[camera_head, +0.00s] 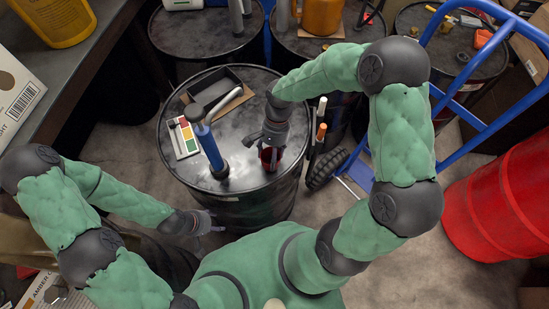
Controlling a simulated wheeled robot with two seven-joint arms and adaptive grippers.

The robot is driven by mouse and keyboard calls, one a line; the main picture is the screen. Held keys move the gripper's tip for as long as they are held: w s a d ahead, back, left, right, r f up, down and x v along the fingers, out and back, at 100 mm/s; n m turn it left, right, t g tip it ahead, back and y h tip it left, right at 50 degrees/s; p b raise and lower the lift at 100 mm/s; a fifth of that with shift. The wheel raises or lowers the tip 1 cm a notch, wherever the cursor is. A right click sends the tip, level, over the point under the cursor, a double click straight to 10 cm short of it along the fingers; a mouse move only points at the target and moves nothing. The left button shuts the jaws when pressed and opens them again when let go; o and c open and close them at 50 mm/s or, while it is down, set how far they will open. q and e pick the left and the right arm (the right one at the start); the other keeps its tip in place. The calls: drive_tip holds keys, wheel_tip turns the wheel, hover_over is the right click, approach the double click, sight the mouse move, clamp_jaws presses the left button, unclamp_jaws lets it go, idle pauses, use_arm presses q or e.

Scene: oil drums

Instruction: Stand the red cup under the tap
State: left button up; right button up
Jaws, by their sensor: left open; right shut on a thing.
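The red cup (266,158) is at the right front of the nearest black drum's top. My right gripper (270,148) is shut on it from above and hides much of it. I cannot tell whether the cup touches the drum top. A blue upright pump (210,150) with a grey head and a pale arm stands left of the cup; it may carry the tap, but no outlet is clear. The cup is apart from it, to its right. My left gripper (207,224) is open and empty, low beside the drum's front left.
The nearest drum (240,205) also bears a black open tray (215,88) at the back and a colour-marked card (184,138) at left. Markers (320,120) stand at its right edge. A blue hand truck (465,95) and red drum (500,205) are at right.

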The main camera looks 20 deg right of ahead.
drive_tip(key=shift+w+a+f+b, duration=0.1)
drive_tip(key=shift+w+a+b, duration=0.25)
drive_tip(key=shift+w, duration=0.95)
drive_tip(key=shift+w+a+f+b, duration=0.1)
drive_tip(key=shift+w+a+b, duration=0.2)
drive_tip(key=shift+w, duration=1)
drive_tip(key=shift+w+a+b, duration=0.3)
drive_tip(key=shift+w+a, duration=0.05)
drive_tip(key=shift+w, duration=0.95)
drive_tip(key=shift+w+a, duration=0.2)
drive_tip(key=shift+w, duration=0.65)
drive_tip(key=shift+w+a, duration=0.2)
drive_tip(key=shift+w, duration=0.7)
drive_tip(key=shift+w+a, duration=0.2)
drive_tip(key=shift+w, duration=0.65)
drive_tip(key=shift+f, duration=0.55)
drive_tip(key=o, duration=1)
